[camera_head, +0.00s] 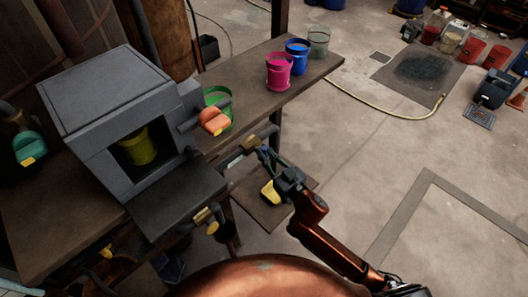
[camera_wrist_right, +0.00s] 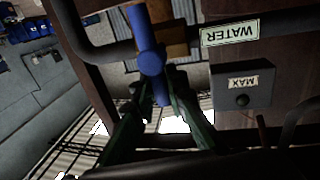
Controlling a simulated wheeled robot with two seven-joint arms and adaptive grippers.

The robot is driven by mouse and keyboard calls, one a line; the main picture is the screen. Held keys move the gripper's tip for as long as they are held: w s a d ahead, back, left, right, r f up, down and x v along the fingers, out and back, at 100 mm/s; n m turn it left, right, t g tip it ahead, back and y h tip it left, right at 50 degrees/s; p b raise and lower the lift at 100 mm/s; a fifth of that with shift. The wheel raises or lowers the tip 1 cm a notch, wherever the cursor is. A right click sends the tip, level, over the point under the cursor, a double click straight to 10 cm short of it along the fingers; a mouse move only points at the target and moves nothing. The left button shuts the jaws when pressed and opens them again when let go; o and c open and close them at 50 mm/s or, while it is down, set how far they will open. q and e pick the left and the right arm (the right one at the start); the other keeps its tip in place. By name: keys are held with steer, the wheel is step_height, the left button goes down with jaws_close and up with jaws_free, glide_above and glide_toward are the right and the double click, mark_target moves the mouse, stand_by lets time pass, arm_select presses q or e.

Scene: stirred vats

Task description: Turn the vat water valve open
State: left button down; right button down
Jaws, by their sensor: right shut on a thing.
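The water valve's blue handle (camera_wrist_right: 150,58) is a straight bar on a pipe beside the WATER label (camera_wrist_right: 230,33) in the right wrist view. My right gripper (camera_wrist_right: 161,88) has its two green fingers shut on the lower part of the handle. In the head view my right gripper (camera_head: 265,154) is at the bench's front edge, beside a pipe with a brass-coloured fitting (camera_head: 248,144); the handle is mostly hidden there by the gripper. My left gripper is not in view.
A box with a MAX label (camera_wrist_right: 242,86) and a dark pipe (camera_wrist_right: 98,50) are close to the right gripper. A grey open-fronted machine (camera_head: 112,90) stands on the bench. Pink (camera_head: 279,72) and blue (camera_head: 297,57) buckets stand further along.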

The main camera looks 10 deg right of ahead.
steer(key=n+y+b, duration=0.1)
steer(key=n, duration=0.4)
steer(key=s+a+f+n+y+b, duration=0.1)
steer(key=n+b, duration=0.1)
steer(key=n, duration=0.3)
steer(key=a+f+n+y+b, duration=0.1)
steer(key=n, duration=0.3)
steer(key=shift+s+a+f+n+t+b, duration=0.1)
steer(key=shift+s+a+n+t+b, duration=0.05)
steer(key=shift+s+n+t+b, duration=0.2)
steer(key=shift+a+f+n+y+b, duration=0.1)
steer(key=shift+f+n+y+b, duration=0.1)
steer(key=shift+n, duration=0.6)
steer(key=shift+d+f+n+y+b, duration=0.1)
steer(key=shift+n+y+b, duration=0.15)
steer(key=shift+n, duration=0.6)
steer(key=shift+a+f+n+y+b, duration=0.1)
steer(key=shift+f+n+y+b, duration=0.1)
steer(key=shift+n, duration=0.9)
steer(key=c, duration=1.9)
jaws_free()
steer(key=shift+r, duration=0.1)
steer(key=shift+c, duration=0.2)
